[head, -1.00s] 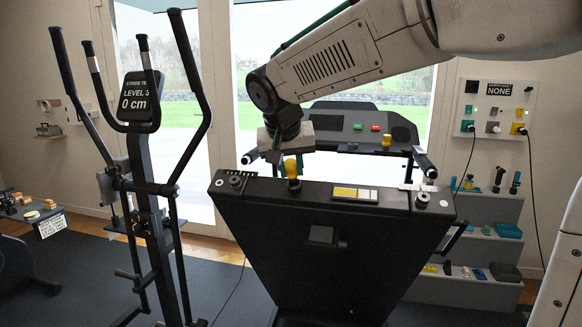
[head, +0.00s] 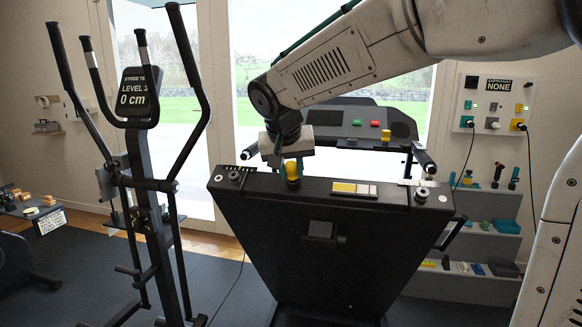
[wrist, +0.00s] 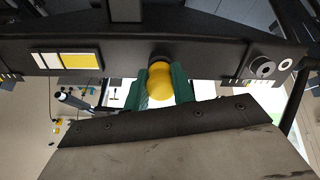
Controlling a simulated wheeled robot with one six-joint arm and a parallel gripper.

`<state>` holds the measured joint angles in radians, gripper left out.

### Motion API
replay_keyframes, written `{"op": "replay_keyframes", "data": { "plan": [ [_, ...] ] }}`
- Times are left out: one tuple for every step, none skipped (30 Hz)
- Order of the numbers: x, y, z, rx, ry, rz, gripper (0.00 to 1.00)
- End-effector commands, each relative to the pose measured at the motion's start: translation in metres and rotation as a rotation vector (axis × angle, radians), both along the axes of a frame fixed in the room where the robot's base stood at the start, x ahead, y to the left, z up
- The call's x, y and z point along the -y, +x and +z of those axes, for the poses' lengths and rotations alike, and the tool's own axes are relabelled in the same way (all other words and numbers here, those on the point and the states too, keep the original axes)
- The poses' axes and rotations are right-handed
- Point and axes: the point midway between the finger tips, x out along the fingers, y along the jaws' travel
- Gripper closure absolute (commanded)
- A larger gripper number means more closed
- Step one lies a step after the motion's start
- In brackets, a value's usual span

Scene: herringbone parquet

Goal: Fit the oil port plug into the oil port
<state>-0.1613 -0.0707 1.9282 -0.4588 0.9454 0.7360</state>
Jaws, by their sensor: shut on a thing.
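The yellow oil port plug (head: 292,170) is between the two green fingers of my gripper (head: 287,170), at the top edge of a dark machine body (head: 314,235). In the wrist view the plug (wrist: 159,83) shows as a rounded yellow knob, with my gripper (wrist: 160,88) shut on it from both sides. A dark round fitting (wrist: 160,56) shows just behind the plug at the machine's edge; it may be the oil port. The plug hides most of it, and I cannot tell whether the plug is seated in it.
A yellow and white label (head: 354,189) and a round knob (head: 421,195) sit on the machine's top. An elliptical trainer (head: 150,180) stands close on the left. A wall panel (head: 494,103) and shelves (head: 480,240) are on the right.

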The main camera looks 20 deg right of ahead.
Motion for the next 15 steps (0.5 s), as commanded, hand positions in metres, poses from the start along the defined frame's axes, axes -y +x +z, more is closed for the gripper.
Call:
{"op": "replay_keyframes", "data": {
  "plan": [
    [0.0005,0.0006,-0.0013,0.0,0.0,0.0,0.97],
    [0.0008,0.0009,-0.002,0.0,0.0,0.0,0.97],
    [0.0011,0.0013,-0.0028,0.0,0.0,0.0,0.97],
    [0.0013,0.0016,-0.0035,0.0,0.0,0.0,0.97],
    [0.0015,0.002,-0.0042,0.0,0.0,0.0,0.97],
    [0.0019,0.0023,-0.0051,0.0,0.0,0.0,0.97],
    [0.0021,0.0025,-0.0057,0.0,-0.001,0.0,0.97],
    [0.0023,0.0028,-0.0063,-0.001,0.0,-0.001,0.97],
    [0.0023,0.0028,-0.006,0.0,0.0,0.0,0.67],
    [0.0021,0.0028,-0.0059,0.0,0.0,0.0,0.58],
    [0.0021,0.0027,-0.0059,0.0,0.0,0.0,0.5],
    [0.0021,0.0027,-0.0059,0.0,0.0,0.0,0.5],
    [0.0021,0.0027,-0.0059,0.0,0.0,0.0,0.5],
    [0.0021,0.0027,-0.0058,0.0,0.0,0.0,0.5],
    [0.0021,0.0027,-0.0058,0.0,0.0,0.0,0.5]
  ]
}}
